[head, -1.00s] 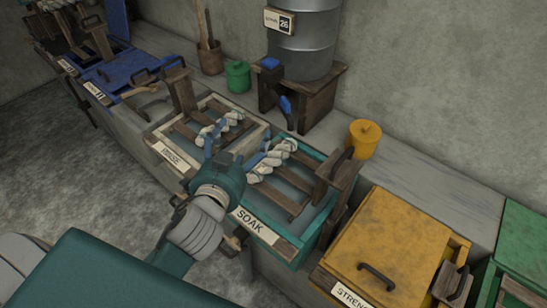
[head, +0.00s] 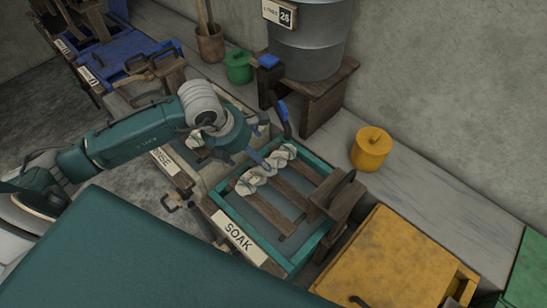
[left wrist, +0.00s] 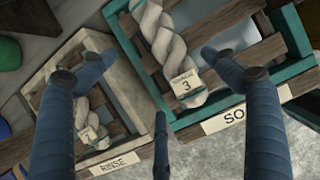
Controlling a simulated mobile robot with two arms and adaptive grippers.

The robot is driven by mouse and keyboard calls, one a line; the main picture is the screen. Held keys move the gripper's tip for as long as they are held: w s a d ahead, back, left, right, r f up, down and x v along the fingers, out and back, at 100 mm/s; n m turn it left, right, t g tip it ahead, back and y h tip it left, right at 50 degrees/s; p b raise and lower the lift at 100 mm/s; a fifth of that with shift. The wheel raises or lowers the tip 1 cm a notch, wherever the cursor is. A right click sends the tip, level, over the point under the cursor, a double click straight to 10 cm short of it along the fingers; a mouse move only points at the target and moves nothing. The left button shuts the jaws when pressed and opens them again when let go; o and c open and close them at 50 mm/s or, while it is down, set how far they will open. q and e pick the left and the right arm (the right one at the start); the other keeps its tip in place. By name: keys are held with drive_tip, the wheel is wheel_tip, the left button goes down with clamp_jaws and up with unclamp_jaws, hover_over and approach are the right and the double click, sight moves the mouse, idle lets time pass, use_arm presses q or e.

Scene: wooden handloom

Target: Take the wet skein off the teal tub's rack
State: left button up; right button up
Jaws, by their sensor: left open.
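A pale twisted skein (head: 265,170) lies on the wooden slat rack of the teal tub (head: 311,254), labelled SOAK. In the left wrist view the skein (left wrist: 170,45) carries a tag reading 3. A second skein (left wrist: 95,115) lies in the pale RINSE tub (left wrist: 45,90), partly hidden by a finger. My right gripper is not in view.
A yellow lidded tub (head: 390,262) stands right of the teal tub, and a yellow pot (head: 370,148) sits behind. A metal barrel (head: 306,40) on a wooden stand rises at the back. A green pot (head: 239,66) and a blue-lidded tub (head: 112,60) are farther left.

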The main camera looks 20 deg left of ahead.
sight(256, 169)
use_arm(q)
drive_tip(key=shift+d+f, duration=0.25)
drive_tip(key=shift+f, duration=0.8)
drive_tip(key=shift+p+x, duration=0.5)
drive_tip(key=shift+x, duration=0.5)
drive_tip(key=shift+w+d+f+p, duration=0.2)
drive_tip(key=shift+w+f+p, duration=0.15)
drive_tip(key=shift+f, duration=0.15)
drive_tip(key=shift+w+d+f+p, duration=0.2)
drive_tip(key=shift+w+f+p, duration=0.15)
drive_tip(key=shift+f, duration=0.15)
drive_tip(key=shift+x, duration=1)
drive_tip(key=shift+f, duration=0.35)
drive_tip(key=shift+c, duration=1)
drive_tip(key=c, duration=1.2)
drive_tip(key=shift+o, duration=0.2)
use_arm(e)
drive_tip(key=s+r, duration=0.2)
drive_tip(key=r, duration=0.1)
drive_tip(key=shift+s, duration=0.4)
